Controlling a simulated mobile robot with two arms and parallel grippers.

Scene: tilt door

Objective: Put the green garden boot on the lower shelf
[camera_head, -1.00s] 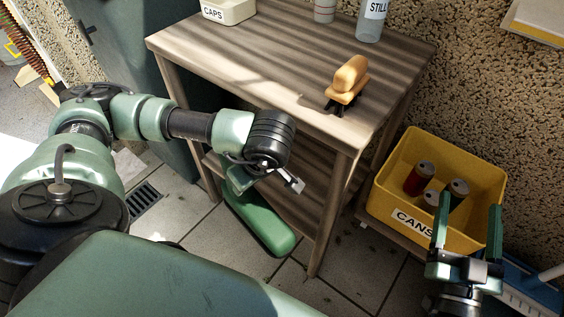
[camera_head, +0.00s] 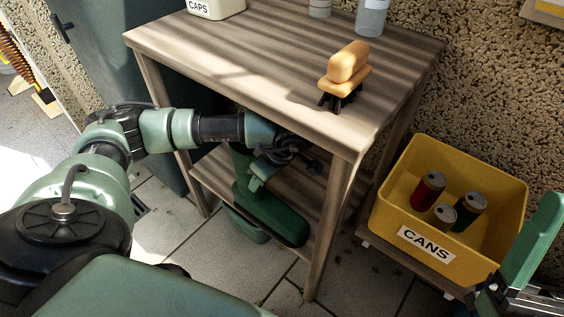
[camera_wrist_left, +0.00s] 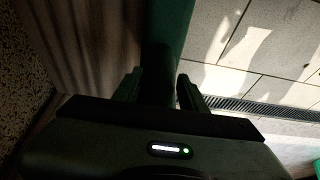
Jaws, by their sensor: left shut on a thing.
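The green garden boot (camera_head: 272,219) is in front of the wooden table's lower shelf (camera_head: 213,178), its foot overlapping the shelf area. I cannot tell whether it touches the shelf. My left gripper (camera_head: 262,172) is under the tabletop's front edge, shut on the boot's upright shaft. In the left wrist view, the dark green shaft (camera_wrist_left: 163,45) lies between the two fingers (camera_wrist_left: 158,88). Another green shape (camera_head: 243,228) shows low behind the boot; what it is is unclear. My right gripper (camera_head: 520,262) is cut off at the right edge, with one finger clear.
The tabletop (camera_head: 230,55) carries a brown brush-like object (camera_head: 345,75), a CAPS box (camera_head: 215,8) and a bottle (camera_head: 371,18). A yellow CANS crate (camera_head: 405,205) with several cans stands right of the table. A front table leg (camera_head: 328,235) is just right of the boot.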

